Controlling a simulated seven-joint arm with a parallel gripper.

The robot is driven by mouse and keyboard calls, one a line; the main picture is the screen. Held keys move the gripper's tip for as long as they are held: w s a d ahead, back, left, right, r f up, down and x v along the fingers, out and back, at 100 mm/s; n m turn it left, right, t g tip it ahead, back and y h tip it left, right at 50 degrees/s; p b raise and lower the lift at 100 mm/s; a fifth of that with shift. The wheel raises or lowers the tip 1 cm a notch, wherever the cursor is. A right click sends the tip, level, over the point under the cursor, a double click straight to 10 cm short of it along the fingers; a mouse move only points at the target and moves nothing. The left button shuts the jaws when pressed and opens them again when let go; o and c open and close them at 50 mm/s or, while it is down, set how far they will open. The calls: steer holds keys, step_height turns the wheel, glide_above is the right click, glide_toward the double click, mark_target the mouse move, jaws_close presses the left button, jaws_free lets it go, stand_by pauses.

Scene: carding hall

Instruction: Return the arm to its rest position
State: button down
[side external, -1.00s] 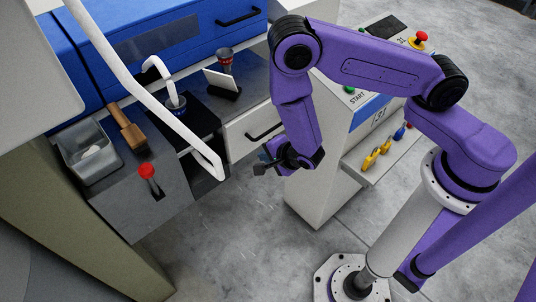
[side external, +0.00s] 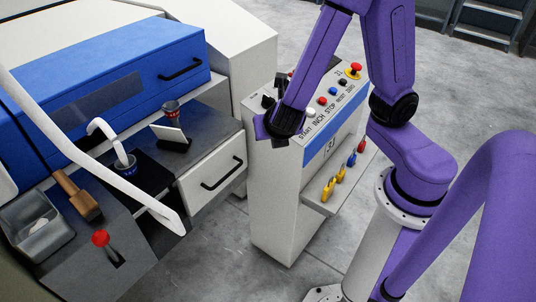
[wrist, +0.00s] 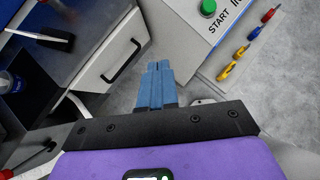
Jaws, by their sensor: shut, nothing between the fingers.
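My gripper (wrist: 158,68) shows in the wrist view with its two blue fingers together and nothing between them. It is held in the air above the gap between the grey drawer unit and the control console (side external: 277,190). In the side view my purple arm rises from its base, leaves the top of the picture, and comes down to the wrist in front of the console's upper left. The fingers are hard to make out there. Nothing hangs from the gripper.
The console has START, INCH and STOP buttons, a red mushroom button (side external: 356,69) and a shelf with coloured tools. At left are a drawer (side external: 212,172), a wooden-handled brush (side external: 77,195), a red-knobbed lever (side external: 101,239), a grey bin (side external: 30,232) and a white curved bar (side external: 90,155).

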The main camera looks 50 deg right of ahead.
steer(key=s+r+m+g+y, duration=0.3)
steer(key=s+m, duration=0.4)
steer(key=s, duration=0.1)
steer(key=s+r+m+g+y, duration=0.3)
steer(key=s+m, duration=0.5)
steer(key=s, duration=0.1)
steer(key=shift+a+y, duration=0.3)
steer(key=shift+a, duration=0.15)
stand_by(0.5)
